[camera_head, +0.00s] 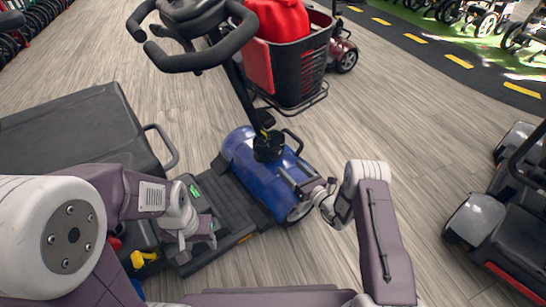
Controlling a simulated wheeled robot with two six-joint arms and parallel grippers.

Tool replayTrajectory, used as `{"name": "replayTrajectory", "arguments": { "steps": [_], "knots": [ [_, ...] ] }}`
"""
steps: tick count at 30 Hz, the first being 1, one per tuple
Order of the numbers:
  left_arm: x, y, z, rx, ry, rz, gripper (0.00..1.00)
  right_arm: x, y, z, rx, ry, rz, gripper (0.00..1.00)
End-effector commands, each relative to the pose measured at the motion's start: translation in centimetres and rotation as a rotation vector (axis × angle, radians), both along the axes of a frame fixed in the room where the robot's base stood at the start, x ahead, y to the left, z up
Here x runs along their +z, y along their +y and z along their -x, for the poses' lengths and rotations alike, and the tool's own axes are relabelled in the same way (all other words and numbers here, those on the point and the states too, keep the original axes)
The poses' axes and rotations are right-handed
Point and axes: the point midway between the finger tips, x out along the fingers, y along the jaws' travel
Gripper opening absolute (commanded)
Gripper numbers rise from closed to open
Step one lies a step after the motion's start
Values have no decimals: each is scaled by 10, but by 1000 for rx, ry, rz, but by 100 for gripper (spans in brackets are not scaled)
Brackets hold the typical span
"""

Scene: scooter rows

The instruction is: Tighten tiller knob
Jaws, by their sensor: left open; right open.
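A blue mobility scooter (262,180) stands in the middle with its black tiller (244,95) leaning up and left to looped handlebars (205,58). A black knob-like part (268,146) sits at the tiller's base, above the blue cover; its fine detail is too small to tell. My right gripper (312,188) is open, at the right side of the blue cover, below and right of that part. I cannot tell whether it touches the scooter. My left gripper (200,240) is open over the scooter's dark footboard (236,205), well below and left of the knob.
A black basket (302,70) with a red bag (277,20) is mounted in front of the tiller. Another scooter (490,215) stands at right. Wood floor (420,120) between them is clear.

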Motion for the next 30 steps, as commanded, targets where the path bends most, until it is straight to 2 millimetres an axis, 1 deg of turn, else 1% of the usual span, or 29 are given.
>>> {"name": "replayTrajectory", "arguments": {
  "steps": [2, 5, 9, 12, 15, 19, 26, 27, 29, 30],
  "knots": [
    [-1, 0, 0, 0, 0, 0, 49, 0, 0, -2, -4, -2, -1, 71],
    [-13, 0, 0, 0, 0, 0, 49, -3, 7, -11, 0, -5, 0, 71],
    [-39, 0, 0, 0, 0, 0, 49, -7, 25, -35, 3, -6, 1, 71],
    [-54, 0, 0, 0, 0, 0, 49, -6, 36, -52, 3, -7, 1, 71],
    [-64, 0, 0, 0, 0, 0, 49, -5, 45, -65, 2, -4, 1, 71],
    [-69, 0, 0, 0, 0, 0, 49, -1, 50, -74, 1, -1, 1, 71],
    [-67, 0, 0, 0, 0, 0, 49, 2, 51, -75, 0, 1, 2, 71],
    [-67, 0, 0, 0, 0, 0, 49, 2, 51, -75, 0, 1, 2, 68],
    [-67, 0, 0, 0, 0, 0, 49, 1, 51, -75, 0, 1, 2, 51],
    [-67, 0, 0, 0, 0, 0, 49, 1, 51, -75, 0, 1, 2, 40]
  ]
}}
